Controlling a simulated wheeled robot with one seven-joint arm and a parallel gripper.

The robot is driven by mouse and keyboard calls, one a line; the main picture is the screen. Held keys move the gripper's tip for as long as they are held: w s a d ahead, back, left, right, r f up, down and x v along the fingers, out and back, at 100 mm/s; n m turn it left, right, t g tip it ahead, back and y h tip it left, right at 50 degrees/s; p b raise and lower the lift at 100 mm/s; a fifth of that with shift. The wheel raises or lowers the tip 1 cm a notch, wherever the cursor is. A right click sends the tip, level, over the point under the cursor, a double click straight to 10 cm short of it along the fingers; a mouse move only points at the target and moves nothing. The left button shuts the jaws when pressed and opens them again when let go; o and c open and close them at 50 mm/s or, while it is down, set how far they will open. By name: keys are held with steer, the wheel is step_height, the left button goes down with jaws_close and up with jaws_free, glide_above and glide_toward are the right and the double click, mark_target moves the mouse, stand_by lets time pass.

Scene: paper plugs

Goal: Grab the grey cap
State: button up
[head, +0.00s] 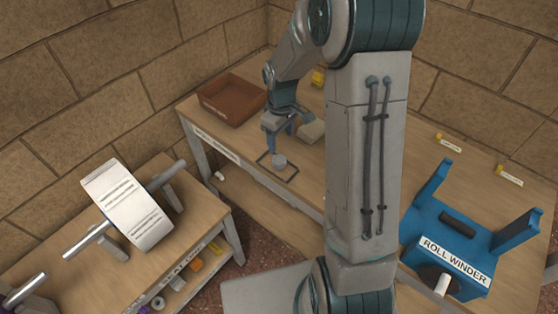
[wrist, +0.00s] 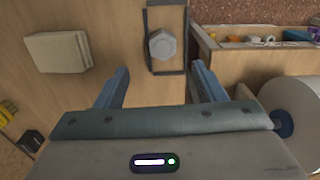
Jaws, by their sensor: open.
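The grey cap (head: 279,161) sits inside a dark rectangular frame (head: 290,178) on the table near its front edge. In the wrist view the grey cap (wrist: 162,44) looks like a grey hexagonal piece, with the dark frame (wrist: 151,72) around it. My gripper (head: 279,131) is above and slightly behind the cap in the head view. In the wrist view my gripper (wrist: 160,80) is open, its two blue fingers spread wide, with the cap beyond the fingertips and roughly centred between them. Nothing is between the fingers.
A brown tray (head: 232,101) stands at the back left of the table. A beige block (wrist: 58,52) lies beside the frame. A blue roll winder (head: 455,240) stands at the right. A lower bench holds a white roll (head: 127,205) on a bar.

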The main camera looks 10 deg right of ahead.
glide_above(279, 159)
steer(key=f, duration=0.4)
steer(key=shift+d+f, duration=0.15)
steer(key=shift+d, duration=0.1)
steer(key=shift+a+f+p, duration=0.15)
steer(key=shift+f+p, duration=0.25)
steer(key=shift+f, duration=0.95)
steer(key=shift+a+f+p, duration=0.1)
steer(key=shift+f+p, duration=0.25)
steer(key=shift+f, duration=0.95)
steer(key=shift+c, duration=0.3)
steer(key=c, duration=1)
